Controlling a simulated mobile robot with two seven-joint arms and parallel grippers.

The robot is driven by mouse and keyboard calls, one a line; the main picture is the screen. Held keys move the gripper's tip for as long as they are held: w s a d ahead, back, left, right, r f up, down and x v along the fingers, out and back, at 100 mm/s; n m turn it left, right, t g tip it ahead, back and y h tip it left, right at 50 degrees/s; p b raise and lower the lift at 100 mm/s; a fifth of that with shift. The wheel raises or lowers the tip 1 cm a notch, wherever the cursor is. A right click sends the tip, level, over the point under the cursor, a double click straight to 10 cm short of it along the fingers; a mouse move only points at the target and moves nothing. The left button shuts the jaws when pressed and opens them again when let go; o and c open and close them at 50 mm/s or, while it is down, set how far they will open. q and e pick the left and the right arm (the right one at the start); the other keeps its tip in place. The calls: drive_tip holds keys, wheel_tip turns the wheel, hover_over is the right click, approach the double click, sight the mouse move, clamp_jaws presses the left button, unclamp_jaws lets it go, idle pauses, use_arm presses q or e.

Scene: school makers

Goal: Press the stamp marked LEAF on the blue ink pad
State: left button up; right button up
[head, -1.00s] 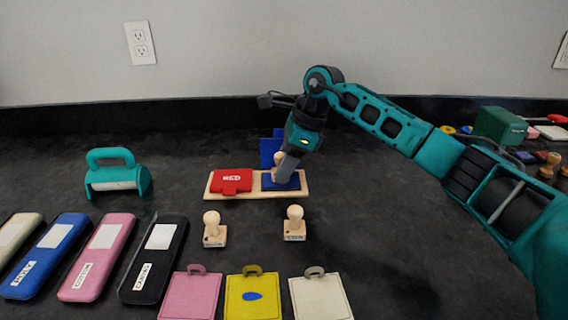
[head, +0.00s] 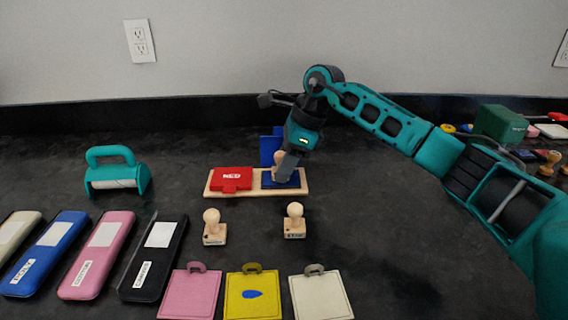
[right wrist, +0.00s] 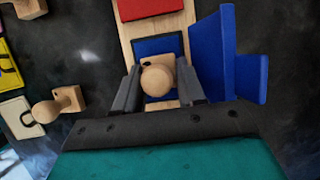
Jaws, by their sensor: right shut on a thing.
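The blue ink pad (head: 268,181) sits at the right end of a wooden tray (head: 256,193), its blue lid open and standing behind it (head: 270,148). My right gripper (head: 284,172) is over the pad, pointing down, and shut on a wooden stamp (right wrist: 158,80). In the right wrist view the stamp's round knob is between the fingers and its base is over the blue pad (right wrist: 150,46). The mark on this stamp is hidden, and I cannot tell if its base touches the pad. My left gripper is not in view.
A closed red pad (head: 231,180) fills the tray's left end. Two wooden stamps (head: 214,228) (head: 294,222) stand in front. Pink, yellow and cream tags (head: 188,296) lie nearer. Several cases (head: 154,262) and a teal handled tool (head: 116,174) are left. The counter right of the tags is clear.

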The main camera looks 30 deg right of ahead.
wheel_tip(320, 180, up, 7)
drive_tip(key=p, duration=0.5)
drive_tip(key=shift+p, duration=0.35)
idle(0.3)
